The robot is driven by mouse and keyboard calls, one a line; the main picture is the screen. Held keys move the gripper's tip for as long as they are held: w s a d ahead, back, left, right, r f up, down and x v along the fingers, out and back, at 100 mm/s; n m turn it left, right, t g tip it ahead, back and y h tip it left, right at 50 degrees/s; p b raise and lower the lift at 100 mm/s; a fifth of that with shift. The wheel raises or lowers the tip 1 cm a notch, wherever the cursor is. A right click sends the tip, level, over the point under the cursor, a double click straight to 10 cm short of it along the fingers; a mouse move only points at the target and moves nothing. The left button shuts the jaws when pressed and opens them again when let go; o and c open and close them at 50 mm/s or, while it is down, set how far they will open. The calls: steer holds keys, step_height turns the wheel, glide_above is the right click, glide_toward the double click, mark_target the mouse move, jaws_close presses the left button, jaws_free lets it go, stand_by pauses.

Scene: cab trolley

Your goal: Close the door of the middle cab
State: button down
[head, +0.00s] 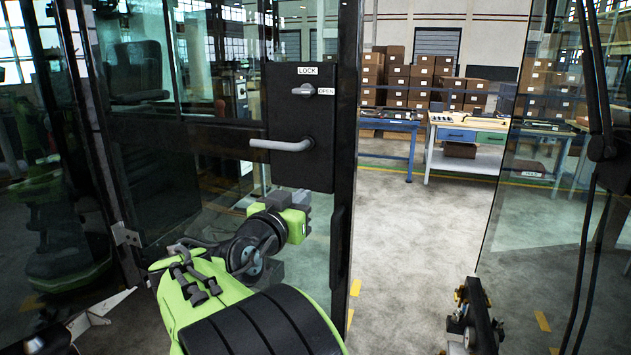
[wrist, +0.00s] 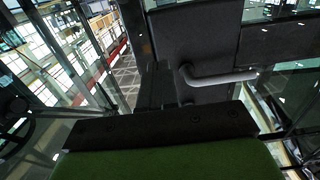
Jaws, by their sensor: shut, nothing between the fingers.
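The cab door (head: 230,139) is a dark-framed glass door that fills the left middle of the head view. Its black lock plate (head: 300,165) carries a grey lever handle (head: 283,145) and a small knob (head: 303,90) between LOCK and OPEN labels. The door's free edge (head: 346,120) stands apart from the glass on the right, with a wide gap between. My gripper (head: 302,199) is shut and empty, just below the lock plate in the picture. I cannot tell whether it touches the door. The lever handle also shows in the wrist view (wrist: 218,77), beyond my gripper's dark front.
A glass panel (head: 550,210) with a dark post and hanging cables (head: 597,90) stands at the right. Clear concrete floor (head: 410,260) shows through the gap. Workbenches (head: 470,135) and stacked boxes (head: 400,78) stand far behind. A dark mechanism (head: 474,315) sits at lower right.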

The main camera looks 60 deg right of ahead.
mark_target(326, 177)
steer(key=d, duration=0.7)
steer(key=d+p, duration=0.1)
steer(key=d, duration=0.2)
steer(key=shift+w+d, duration=0.2)
steer(key=shift+w, duration=0.2)
